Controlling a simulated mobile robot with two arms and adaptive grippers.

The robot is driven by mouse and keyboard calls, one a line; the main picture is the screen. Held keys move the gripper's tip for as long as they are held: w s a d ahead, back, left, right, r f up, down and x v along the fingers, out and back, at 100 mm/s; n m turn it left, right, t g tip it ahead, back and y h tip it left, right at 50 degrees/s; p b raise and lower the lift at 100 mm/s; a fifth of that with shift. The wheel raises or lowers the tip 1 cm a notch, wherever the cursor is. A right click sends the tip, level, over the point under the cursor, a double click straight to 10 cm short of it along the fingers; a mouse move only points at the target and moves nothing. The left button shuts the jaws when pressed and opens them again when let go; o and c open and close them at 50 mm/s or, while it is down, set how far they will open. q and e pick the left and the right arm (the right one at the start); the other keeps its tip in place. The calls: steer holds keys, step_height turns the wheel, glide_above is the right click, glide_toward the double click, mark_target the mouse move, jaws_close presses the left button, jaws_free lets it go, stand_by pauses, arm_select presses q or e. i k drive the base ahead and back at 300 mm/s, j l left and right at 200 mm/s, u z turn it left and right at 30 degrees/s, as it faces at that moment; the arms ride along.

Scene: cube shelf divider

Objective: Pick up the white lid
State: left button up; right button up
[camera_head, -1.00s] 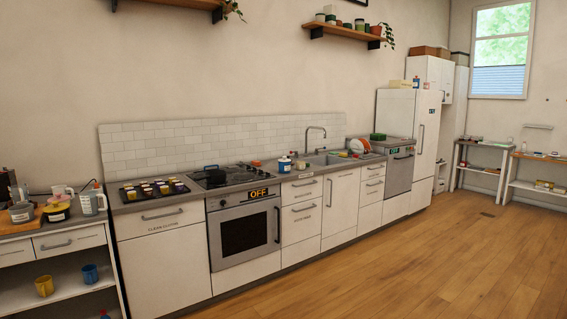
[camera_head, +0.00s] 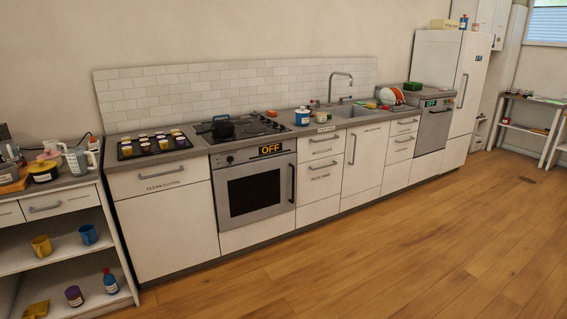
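I cannot clearly make out a separate white lid in this view. A small blue-and-white container (camera_head: 302,117) stands on the counter between the stove and the sink; whether its pale top is a lid is too small to tell. A dark tub with a yellow band (camera_head: 43,172) stands on the counter at the far left, close to pale jugs (camera_head: 76,160). Neither of my grippers is in view.
A tray of several small jars (camera_head: 152,144) sits left of the stove (camera_head: 240,127). The oven (camera_head: 256,190) reads OFF. Mugs and bottles stand on open shelves (camera_head: 75,250) at lower left. The wooden floor (camera_head: 420,240) in front is clear.

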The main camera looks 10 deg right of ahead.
mark_target(302, 111)
steer(key=i+l+z, duration=0.4)
steer(key=i, duration=0.35)
steer(key=i+z, duration=0.4)
steer(key=i, duration=1.05)
steer(key=i+u, duration=0.15)
steer(key=i, duration=0.6)
steer(key=i+l, duration=0.15)
steer(key=i, duration=0.55)
steer(key=j+u, duration=0.05)
